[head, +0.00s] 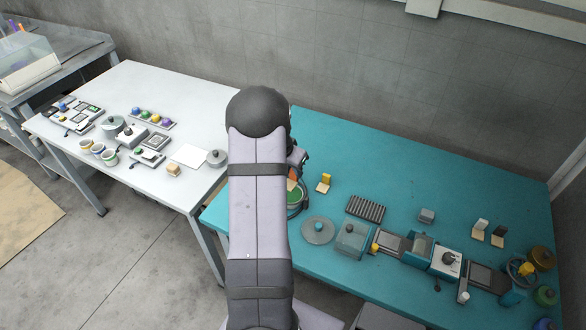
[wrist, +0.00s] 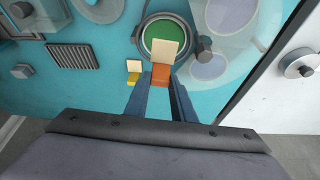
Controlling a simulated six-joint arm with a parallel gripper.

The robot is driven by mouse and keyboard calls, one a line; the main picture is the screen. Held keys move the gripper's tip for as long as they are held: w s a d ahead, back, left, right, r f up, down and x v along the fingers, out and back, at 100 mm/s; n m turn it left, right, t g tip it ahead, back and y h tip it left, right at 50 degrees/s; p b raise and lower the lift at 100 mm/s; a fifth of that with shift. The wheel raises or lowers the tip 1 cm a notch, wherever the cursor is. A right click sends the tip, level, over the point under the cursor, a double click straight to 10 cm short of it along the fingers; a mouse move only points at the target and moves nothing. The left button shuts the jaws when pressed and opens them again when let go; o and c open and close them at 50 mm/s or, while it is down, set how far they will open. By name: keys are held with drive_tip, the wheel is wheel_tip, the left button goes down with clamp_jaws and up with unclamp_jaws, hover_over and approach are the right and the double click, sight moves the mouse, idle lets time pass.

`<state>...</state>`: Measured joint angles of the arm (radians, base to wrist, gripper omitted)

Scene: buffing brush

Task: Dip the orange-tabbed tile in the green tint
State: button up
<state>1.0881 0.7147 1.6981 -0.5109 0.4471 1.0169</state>
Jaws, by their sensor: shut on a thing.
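My gripper (wrist: 159,84) is shut on the orange tab of a tile (wrist: 164,47) with a cream plate. The plate points away from the fingers. In the wrist view it overlaps the round pot of green tint (wrist: 152,33). In the head view the tile's orange tab (head: 291,184) shows just above the green tint (head: 294,198), beside my arm. My arm covers part of the pot. I cannot tell whether the plate touches the tint.
A yellow-tabbed tile (head: 324,183) stands right of the pot on the teal table (head: 400,165). A round grey lid (head: 318,230) lies in front of it. A dark ribbed rack (head: 366,207) and several machines stand further right. A white table (head: 190,95) with other items is left.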

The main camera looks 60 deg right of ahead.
sight(293, 181)
drive_tip(key=shift+f+b, duration=0.6)
drive_tip(key=shift+f, duration=0.9)
drive_tip(key=shift+b, duration=0.3)
drive_tip(key=shift+f+b, duration=1.9)
drive_tip(key=shift+b, duration=0.35)
drive_tip(key=shift+r, duration=0.25)
idle(3.6)
